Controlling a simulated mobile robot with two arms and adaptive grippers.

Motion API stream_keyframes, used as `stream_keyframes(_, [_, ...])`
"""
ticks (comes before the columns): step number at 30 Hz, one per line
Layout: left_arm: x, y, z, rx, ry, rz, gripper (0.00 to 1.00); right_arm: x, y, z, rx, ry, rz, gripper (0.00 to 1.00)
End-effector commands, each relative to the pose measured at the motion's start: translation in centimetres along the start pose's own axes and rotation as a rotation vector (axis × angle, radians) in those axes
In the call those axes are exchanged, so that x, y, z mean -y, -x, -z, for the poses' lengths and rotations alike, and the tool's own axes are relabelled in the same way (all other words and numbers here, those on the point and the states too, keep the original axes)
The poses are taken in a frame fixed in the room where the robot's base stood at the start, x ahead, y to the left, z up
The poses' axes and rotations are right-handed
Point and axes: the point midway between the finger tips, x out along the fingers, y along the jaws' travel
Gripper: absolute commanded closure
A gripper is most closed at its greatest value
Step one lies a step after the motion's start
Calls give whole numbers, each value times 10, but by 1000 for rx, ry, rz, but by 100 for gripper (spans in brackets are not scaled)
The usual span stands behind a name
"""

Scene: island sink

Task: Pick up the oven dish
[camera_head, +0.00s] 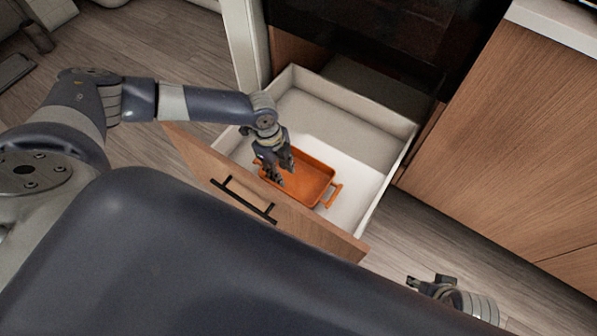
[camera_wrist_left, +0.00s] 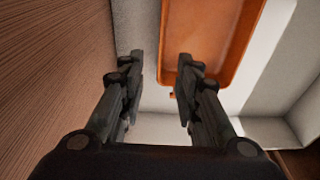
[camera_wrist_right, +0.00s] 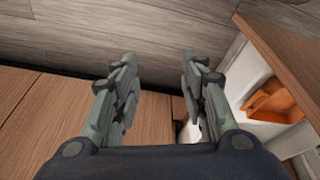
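The oven dish (camera_head: 310,181) is an orange rectangular dish with looped end handles. It lies in the open white drawer (camera_head: 345,118), near the drawer's wooden front. My left gripper (camera_head: 277,178) is over the dish's left end in the head view. In the left wrist view the gripper (camera_wrist_left: 158,70) has its fingers apart, with the dish (camera_wrist_left: 210,40) ahead and to the right; no grip on it shows. My right gripper (camera_wrist_right: 157,70) is open and empty, away from the drawer. The dish (camera_wrist_right: 277,101) shows at the right of that view.
The drawer front (camera_head: 290,222) carries a black bar handle (camera_head: 243,200). A dark oven front (camera_head: 390,40) is above the drawer's back. Wooden cabinets (camera_head: 510,150) stand at the right. Grey wooden floor (camera_head: 150,40) is open at the left.

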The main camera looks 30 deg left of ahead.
Motion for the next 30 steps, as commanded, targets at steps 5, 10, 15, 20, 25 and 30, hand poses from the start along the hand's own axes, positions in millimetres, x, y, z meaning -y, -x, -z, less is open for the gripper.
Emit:
stream_keyframes(5, [2,-24,-11,6,2,1,70,-1,31,0,-24,-2,-4,60])
stream_keyframes(10, [2,-31,-14,8,3,0,70,-2,45,-2,-30,-3,-5,60])
stream_keyframes(15, [1,-57,-14,8,3,-2,70,-2,39,-4,-30,-3,-5,60])
stream_keyframes(20, [1,-78,-14,8,3,-1,70,-1,32,-6,-31,-3,-5,60])
stream_keyframes(25, [1,-86,-15,8,4,0,70,-1,30,-4,-41,-3,-5,60])
stream_keyframes(30, [-2,-101,-17,8,3,-1,70,2,26,22,-151,1,0,60])
